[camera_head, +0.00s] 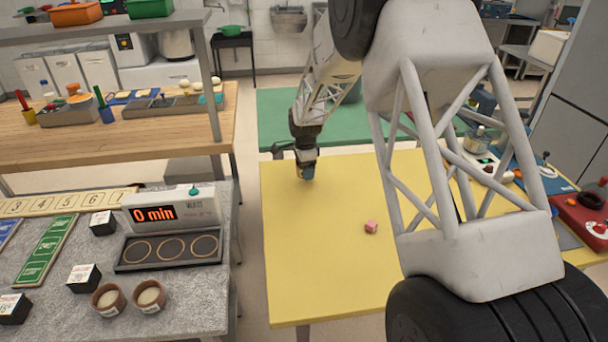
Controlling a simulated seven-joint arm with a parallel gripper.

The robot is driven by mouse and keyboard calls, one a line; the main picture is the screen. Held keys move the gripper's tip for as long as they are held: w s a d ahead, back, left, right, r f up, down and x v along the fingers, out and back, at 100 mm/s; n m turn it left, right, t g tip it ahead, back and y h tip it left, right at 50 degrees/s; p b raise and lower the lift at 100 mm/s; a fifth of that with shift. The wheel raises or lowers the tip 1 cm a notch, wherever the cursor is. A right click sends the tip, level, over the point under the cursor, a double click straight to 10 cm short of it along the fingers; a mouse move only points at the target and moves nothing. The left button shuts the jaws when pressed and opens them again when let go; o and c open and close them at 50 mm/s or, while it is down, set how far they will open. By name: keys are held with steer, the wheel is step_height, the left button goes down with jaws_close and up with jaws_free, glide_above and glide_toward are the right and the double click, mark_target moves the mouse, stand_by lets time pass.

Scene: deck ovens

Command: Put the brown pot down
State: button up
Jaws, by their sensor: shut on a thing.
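My gripper (307,165) points down over the far left part of the yellow table (330,270). Two small brown pots with pale contents stand upright on the grey stone counter at the left, far from my gripper: the left brown pot (103,309) and the right brown pot (152,308). No brown pot shows in my gripper.
The grey counter (190,315) holds a timer reading "0 min" (170,210), a black tray with three rings (132,265) and several dark boxes. The yellow table's front left is clear. My arm hides part of its right side.

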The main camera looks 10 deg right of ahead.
steer(key=shift+w+f, duration=0.1)
steer(key=shift+w, duration=0.6)
steer(key=shift+f, duration=1.7)
steer(key=shift+f, duration=0.15)
steer(key=o, duration=1)
steer(key=shift+o, duration=0.2)
step_height(320, 180, up, 12)
steer(key=shift+f, duration=0.15)
steer(key=shift+r, duration=0.3)
